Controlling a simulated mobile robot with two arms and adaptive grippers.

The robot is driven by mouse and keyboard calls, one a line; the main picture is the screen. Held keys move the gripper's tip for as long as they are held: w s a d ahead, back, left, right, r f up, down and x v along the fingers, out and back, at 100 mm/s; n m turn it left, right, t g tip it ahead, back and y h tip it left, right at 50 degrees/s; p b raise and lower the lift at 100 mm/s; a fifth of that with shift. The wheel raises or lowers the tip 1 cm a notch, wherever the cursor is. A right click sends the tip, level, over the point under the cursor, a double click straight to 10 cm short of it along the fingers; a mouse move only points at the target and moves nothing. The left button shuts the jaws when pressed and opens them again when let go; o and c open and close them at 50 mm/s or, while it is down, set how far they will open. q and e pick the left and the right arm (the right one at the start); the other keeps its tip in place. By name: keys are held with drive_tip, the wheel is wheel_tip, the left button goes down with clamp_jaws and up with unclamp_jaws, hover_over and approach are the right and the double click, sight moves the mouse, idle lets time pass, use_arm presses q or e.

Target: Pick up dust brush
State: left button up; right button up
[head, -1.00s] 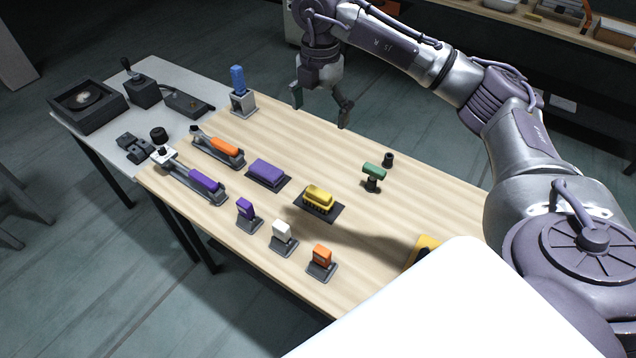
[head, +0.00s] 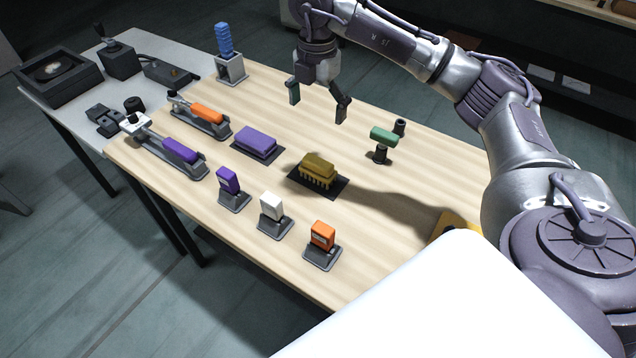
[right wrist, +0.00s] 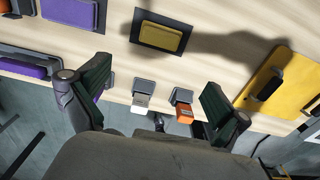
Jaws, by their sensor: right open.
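The dust brush (head: 318,168) is a yellow block with bristles below. It rests on a dark mat (head: 330,191) in the middle of the wooden table, now in shadow in the head view. The brush also shows from above in the right wrist view (right wrist: 160,37), on its dark mat. My right gripper (head: 317,108) hangs above the table in the head view, above and behind the brush in the picture. Its fingers are wide apart and nothing is between them; in the right wrist view the open fingers (right wrist: 157,95) show in front. My left gripper is not in view.
A purple block (head: 256,141) lies left of the brush. A green-topped piece on a post (head: 383,137) stands to its right. Purple, white (head: 273,206) and orange (head: 322,235) items on holders line the front edge. A yellow item (head: 442,226) lies at right, partly hidden.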

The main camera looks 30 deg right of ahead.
drive_tip(key=b, duration=0.2)
hover_over(318, 161)
wheel_tip(318, 161, down, 5)
wheel_tip(318, 161, down, 8)
drive_tip(key=shift+f+p, duration=0.4)
drive_tip(key=shift+f, duration=2.45)
drive_tip(key=c, duration=0.9)
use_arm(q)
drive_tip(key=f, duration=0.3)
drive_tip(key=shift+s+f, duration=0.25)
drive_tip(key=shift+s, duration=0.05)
use_arm(e)
drive_tip(key=shift+o, duration=0.2)
drive_tip(key=shift+r, duration=0.15)
